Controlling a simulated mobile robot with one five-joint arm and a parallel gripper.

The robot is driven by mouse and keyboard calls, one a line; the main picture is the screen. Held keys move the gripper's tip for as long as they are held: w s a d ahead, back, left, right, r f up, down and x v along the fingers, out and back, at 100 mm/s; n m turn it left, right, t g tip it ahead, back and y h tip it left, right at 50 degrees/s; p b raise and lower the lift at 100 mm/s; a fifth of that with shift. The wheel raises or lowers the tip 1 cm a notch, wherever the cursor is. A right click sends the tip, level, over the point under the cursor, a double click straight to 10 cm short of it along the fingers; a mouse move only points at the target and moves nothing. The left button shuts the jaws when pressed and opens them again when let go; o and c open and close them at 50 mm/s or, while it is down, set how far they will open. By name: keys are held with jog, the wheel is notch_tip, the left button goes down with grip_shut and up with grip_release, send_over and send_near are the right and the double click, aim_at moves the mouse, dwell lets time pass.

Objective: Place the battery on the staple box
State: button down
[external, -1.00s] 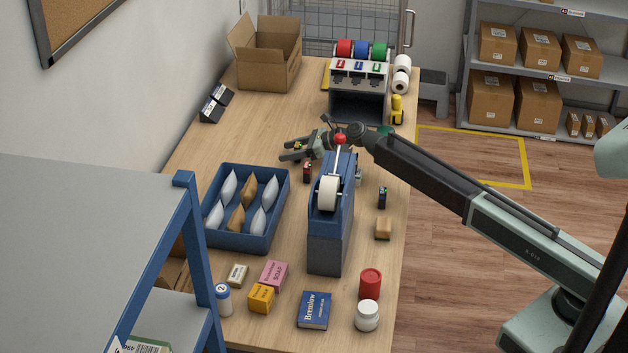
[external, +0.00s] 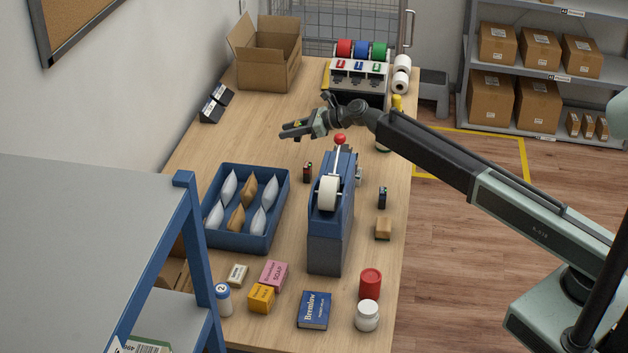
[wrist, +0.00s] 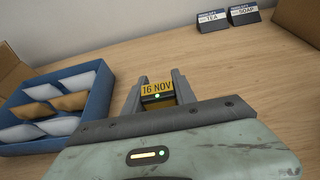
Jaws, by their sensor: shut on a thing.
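My gripper (external: 286,131) is shut on a small dark block with a yellow "16 NOV" label (wrist: 157,89), held above the counter beyond the blue tape dispenser.
The blue tape dispenser (external: 330,240) stands mid-counter. A blue tray (external: 247,243) of pouches is left of it.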

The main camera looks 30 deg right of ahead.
notch_tip(320, 180, up, 2)
jog(key=shift+r+p, duration=0.1)
jog(key=shift+p, duration=0.3)
